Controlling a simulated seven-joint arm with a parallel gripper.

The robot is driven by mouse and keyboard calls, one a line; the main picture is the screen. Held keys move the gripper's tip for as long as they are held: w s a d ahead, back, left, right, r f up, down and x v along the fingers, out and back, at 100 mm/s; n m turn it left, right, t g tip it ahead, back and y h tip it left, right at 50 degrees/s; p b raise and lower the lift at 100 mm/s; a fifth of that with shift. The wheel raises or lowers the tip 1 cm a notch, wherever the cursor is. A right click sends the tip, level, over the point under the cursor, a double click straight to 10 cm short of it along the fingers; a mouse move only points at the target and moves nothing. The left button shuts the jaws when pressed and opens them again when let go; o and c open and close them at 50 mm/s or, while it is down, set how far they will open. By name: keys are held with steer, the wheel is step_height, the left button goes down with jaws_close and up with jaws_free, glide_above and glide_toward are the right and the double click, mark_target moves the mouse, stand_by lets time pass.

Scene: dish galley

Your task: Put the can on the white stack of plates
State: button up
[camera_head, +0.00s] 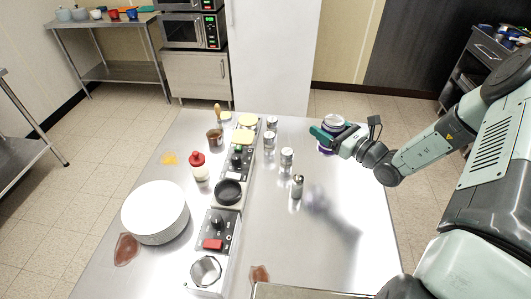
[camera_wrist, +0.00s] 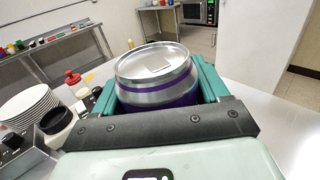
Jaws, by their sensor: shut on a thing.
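The can (camera_head: 333,121), silver with a purple band, is in the teal jaws of my gripper (camera_head: 324,135), on the right side of the steel table. The shadow on the table shows it held above the surface. In the wrist view, the can (camera_wrist: 156,68) stands roughly upright between the teal fingers of my gripper (camera_wrist: 158,90), its silver lid uppermost. The white stack of plates (camera_head: 156,212) sits on the left front of the table, well to the left of my gripper. Its layered edges (camera_wrist: 28,108) show at the left of the wrist view.
Between can and plates runs a row of appliances with a black pan (camera_head: 229,192) and a red-switched box (camera_head: 218,233). A red-topped bottle (camera_head: 199,170) stands behind the plates. Small jars (camera_head: 287,160) and a shaker (camera_head: 297,187) stand mid-table. The right front table is clear.

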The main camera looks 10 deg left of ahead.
steer(key=s+a+r+n+g+y, duration=0.2)
steer(key=s+a+n+g, duration=0.15)
steer(key=a, duration=0.95)
steer(key=s+a+r+n+g+y, duration=0.25)
steer(key=a+g, duration=0.25)
steer(key=a, duration=0.9)
steer(key=s+a+r+n+g, duration=0.3)
steer(key=s+a+n+g, duration=0.45)
steer(key=s+a, duration=1.15)
steer(key=shift+m+g+h, duration=0.45)
steer(key=shift+m+g, duration=0.25)
steer(key=shift+m, duration=0.15)
steer(key=shift+s+a+f, duration=0.1)
steer(key=shift+s+f, duration=0.05)
steer(key=shift+f, duration=2.3)
steer(key=shift+s+a+f, duration=0.1)
steer(key=shift+s+f, duration=0.05)
steer(key=shift+f, duration=2.25)
steer(key=o, duration=1.3)
steer(key=shift+f, duration=0.2)
steer(key=shift+o, duration=0.2)
